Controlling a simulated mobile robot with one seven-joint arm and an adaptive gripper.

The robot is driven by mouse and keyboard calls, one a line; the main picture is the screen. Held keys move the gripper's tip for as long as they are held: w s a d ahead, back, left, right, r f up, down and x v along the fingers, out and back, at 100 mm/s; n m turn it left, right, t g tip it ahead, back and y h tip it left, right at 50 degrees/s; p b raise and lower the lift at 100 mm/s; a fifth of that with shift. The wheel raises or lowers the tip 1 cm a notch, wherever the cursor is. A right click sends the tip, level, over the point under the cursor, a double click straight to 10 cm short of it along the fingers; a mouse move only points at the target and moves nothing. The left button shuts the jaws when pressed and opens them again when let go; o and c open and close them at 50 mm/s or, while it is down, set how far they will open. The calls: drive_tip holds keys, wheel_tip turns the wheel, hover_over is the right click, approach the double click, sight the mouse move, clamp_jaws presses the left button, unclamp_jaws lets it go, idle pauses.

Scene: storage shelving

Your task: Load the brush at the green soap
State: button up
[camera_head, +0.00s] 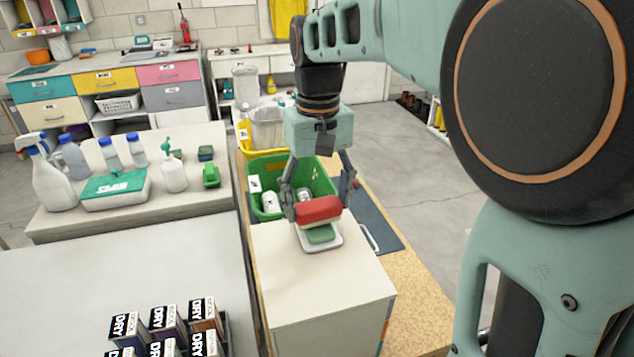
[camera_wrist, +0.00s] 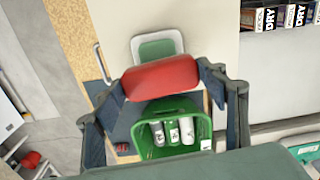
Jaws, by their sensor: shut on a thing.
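A red brush (camera_head: 318,209) is held crosswise between the two fingers of my gripper (camera_head: 319,205). The red brush also fills the middle of the wrist view (camera_wrist: 160,77), with a finger at each end; its bristles are not clear. The green soap (camera_head: 320,234) lies in a white dish (camera_head: 334,244) on the near cabinet top. In the wrist view the soap (camera_wrist: 158,49) shows just beyond the brush, which covers the dish's near edge. The brush is beside or above the soap; I cannot tell whether they touch.
A green basket (camera_head: 320,180) holding bottles stands just behind the dish. The pale cabinet top (camera_head: 315,275) is clear in front. Boxes marked DRY (camera_head: 165,322) stand at the lower left. A spray bottle (camera_head: 50,175) and other bottles stand on the left bench.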

sight(319, 204)
drive_tip(key=shift+s+f, duration=0.1)
drive_tip(key=shift+f, duration=0.5)
idle(1.5)
wheel_tip(319, 204, up, 7)
drive_tip(key=p, duration=0.6)
drive_tip(key=shift+r, duration=0.15)
drive_tip(key=shift+d, duration=0.1)
idle(0.6)
